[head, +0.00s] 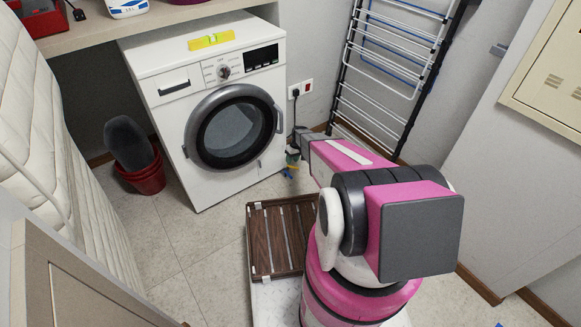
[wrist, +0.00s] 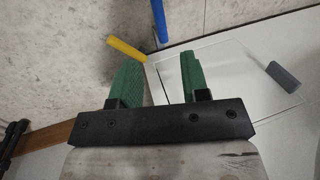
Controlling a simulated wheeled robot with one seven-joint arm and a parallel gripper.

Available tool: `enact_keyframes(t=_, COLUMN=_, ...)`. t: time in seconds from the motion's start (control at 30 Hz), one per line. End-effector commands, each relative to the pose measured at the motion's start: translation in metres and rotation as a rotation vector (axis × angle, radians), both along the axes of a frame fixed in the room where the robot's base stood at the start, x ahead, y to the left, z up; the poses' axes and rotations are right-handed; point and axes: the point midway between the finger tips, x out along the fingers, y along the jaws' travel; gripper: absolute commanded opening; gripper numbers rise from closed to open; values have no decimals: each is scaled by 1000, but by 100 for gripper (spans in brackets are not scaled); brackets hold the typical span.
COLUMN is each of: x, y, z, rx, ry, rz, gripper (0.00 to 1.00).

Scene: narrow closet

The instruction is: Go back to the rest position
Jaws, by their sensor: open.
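My gripper (wrist: 160,82) shows in the wrist view with two green fingers spread apart and nothing between them. In the head view, my gripper (head: 292,155) is small and partly hidden at the end of my pink and grey arm. It is held out low, in front of the right side of the washing machine (head: 165,105). No object is in its grasp.
A yellow stick (wrist: 125,48) and a blue stick (wrist: 159,20) lie near my fingertips. A drying rack (head: 390,70) leans on the back wall. A mattress (head: 50,150) and red bucket (head: 145,177) stand left.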

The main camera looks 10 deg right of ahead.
Motion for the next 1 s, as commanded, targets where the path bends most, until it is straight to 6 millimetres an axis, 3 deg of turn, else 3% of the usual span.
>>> enact_keyframes(t=0.1, x=0, y=-3, z=10, rx=0, ry=1, rz=0, gripper=42)
enact_keyframes(t=0.57, x=1, y=-3, z=11, rx=0, ry=1, rz=0, gripper=42)
enact_keyframes(t=0.67, x=-4, y=-2, z=19, rx=-3, ry=1, rz=-5, gripper=42)
enact_keyframes(t=0.77, x=-20, y=0, z=48, rx=-16, ry=-1, rz=-23, gripper=42)
enact_keyframes(t=0.87, x=-49, y=3, z=97, rx=-43, ry=-3, rz=-60, gripper=42)
enact_keyframes(t=1.0, x=-100, y=6, z=177, rx=-91, ry=-9, rz=-137, gripper=42)
